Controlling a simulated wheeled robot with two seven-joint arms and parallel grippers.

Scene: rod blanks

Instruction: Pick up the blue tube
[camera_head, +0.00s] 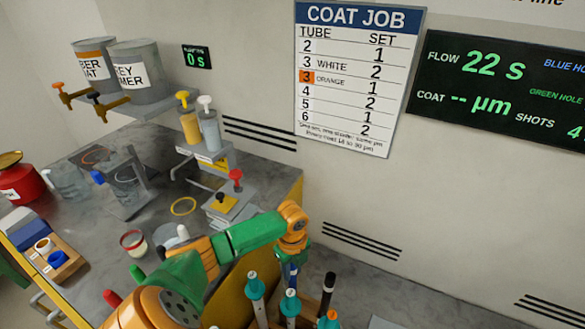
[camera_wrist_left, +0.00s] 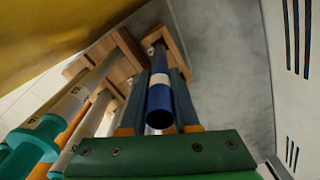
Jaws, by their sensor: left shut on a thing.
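The blue tube (camera_wrist_left: 159,102) has a pale band and stands between my left gripper's fingers in the left wrist view. My left gripper (camera_wrist_left: 160,84) is shut on it, one finger on each side. The tube's far end is at a wooden rack (camera_wrist_left: 178,70); whether it is still seated there I cannot tell. In the head view the tube (camera_head: 291,274) shows only in part below my left gripper (camera_head: 291,262). My right gripper is not in view.
Teal-collared tubes (camera_head: 255,288) and a black-topped tube (camera_head: 328,290) stand close by the gripper. The grey bench (camera_head: 105,225) holds a red pot (camera_head: 20,182), glass beakers and a wooden block with small cups (camera_head: 57,260). A wall with a job board (camera_head: 350,75) rises behind.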

